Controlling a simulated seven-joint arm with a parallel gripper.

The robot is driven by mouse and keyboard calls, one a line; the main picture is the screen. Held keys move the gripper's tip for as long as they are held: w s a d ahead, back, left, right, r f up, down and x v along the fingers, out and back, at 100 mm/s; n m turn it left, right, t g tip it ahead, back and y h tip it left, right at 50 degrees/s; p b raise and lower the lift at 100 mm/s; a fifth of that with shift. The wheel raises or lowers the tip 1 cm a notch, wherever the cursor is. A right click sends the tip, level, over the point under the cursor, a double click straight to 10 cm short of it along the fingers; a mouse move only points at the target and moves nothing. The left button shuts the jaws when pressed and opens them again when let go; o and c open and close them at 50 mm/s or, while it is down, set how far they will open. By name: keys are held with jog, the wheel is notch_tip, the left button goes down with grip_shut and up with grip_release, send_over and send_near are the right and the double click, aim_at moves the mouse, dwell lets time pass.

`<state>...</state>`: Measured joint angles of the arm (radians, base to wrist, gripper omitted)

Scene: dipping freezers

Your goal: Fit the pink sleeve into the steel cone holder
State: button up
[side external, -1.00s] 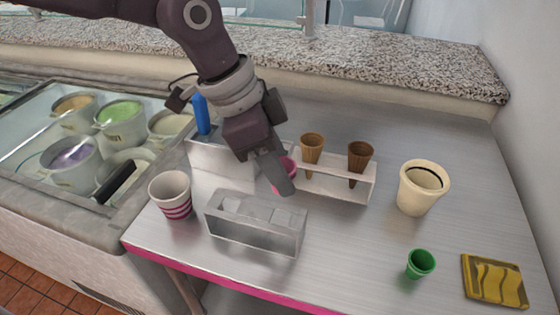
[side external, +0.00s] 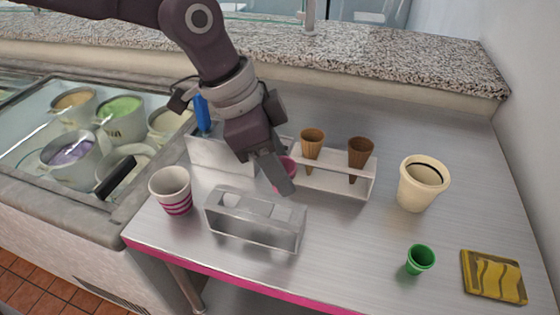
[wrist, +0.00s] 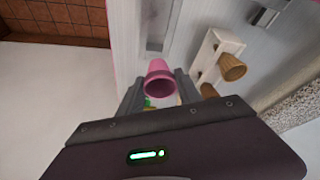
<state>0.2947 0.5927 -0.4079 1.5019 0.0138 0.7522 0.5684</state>
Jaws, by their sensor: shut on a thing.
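The pink sleeve (wrist: 159,80) is between the fingers of my gripper (wrist: 160,92) in the wrist view, its open end toward the camera. In the side view my gripper (side external: 284,180) is shut on the sleeve (side external: 287,170), which is partly hidden behind a finger. The steel cone holder (side external: 255,222) stands on the counter in front of and to the left of the gripper, with openings in its top plate. Its edge also shows beyond the sleeve in the wrist view (wrist: 160,25). I cannot tell the exact height of the sleeve above the counter.
A white rack (side external: 335,184) with two brown cones stands close to the right of my gripper. A striped paper cup (side external: 171,191) is left of the steel holder. A cream cup (side external: 421,184), a small green cup (side external: 420,259) and a yellow packet (side external: 493,276) lie right.

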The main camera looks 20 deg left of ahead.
aim_at(273, 188)
jog(key=shift+f, duration=3.65)
jog(key=o, duration=1.4)
jog(key=v, duration=0.6)
jog(key=shift+a+r, duration=0.1)
jog(key=shift+r, duration=0.05)
jog(key=shift+a+r, duration=0.1)
jog(key=shift+r, duration=0.25)
